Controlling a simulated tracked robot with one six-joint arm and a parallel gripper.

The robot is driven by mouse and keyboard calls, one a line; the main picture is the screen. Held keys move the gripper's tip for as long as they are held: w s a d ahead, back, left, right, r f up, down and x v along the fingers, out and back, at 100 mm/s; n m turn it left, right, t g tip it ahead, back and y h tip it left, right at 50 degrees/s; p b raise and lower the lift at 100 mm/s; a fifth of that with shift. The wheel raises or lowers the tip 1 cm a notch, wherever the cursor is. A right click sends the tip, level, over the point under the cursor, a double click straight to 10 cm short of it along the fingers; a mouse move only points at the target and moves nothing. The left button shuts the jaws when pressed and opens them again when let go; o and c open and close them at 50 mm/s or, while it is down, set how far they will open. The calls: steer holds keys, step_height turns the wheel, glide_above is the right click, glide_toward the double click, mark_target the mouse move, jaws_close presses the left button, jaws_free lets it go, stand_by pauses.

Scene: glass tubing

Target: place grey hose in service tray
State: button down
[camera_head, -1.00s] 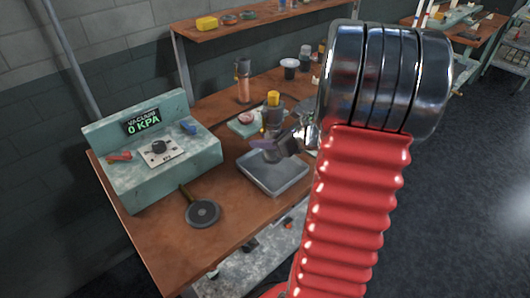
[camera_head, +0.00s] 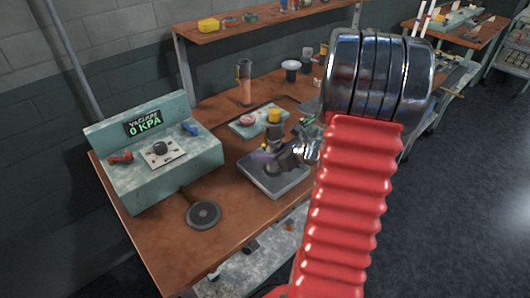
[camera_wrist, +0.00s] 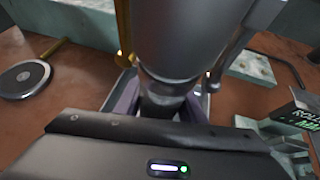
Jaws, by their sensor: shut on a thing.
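The service tray (camera_head: 270,187), a shallow grey square tray, lies on the brown bench directly below my gripper. The hose's lower end is low over the tray; I cannot tell if it touches the tray floor.
A green vacuum console (camera_head: 160,160) stands left of the tray. A dark round disc with a handle (camera_head: 203,214) lies at front left. A pale green block (camera_head: 247,124) and an orange-brown cylinder (camera_head: 244,82) stand behind. My red arm covers the right side.

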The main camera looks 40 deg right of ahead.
steer(key=c, duration=1.2)
jaws_free()
steer(key=shift+f, duration=0.1)
steer(key=shift+o, duration=0.2)
steer(key=shift+s+r, duration=0.1)
steer(key=shift+r, duration=0.1)
steer(key=v, duration=1.1)
steer(key=shift+s, duration=0.4)
steer(key=shift+d+r, duration=0.1)
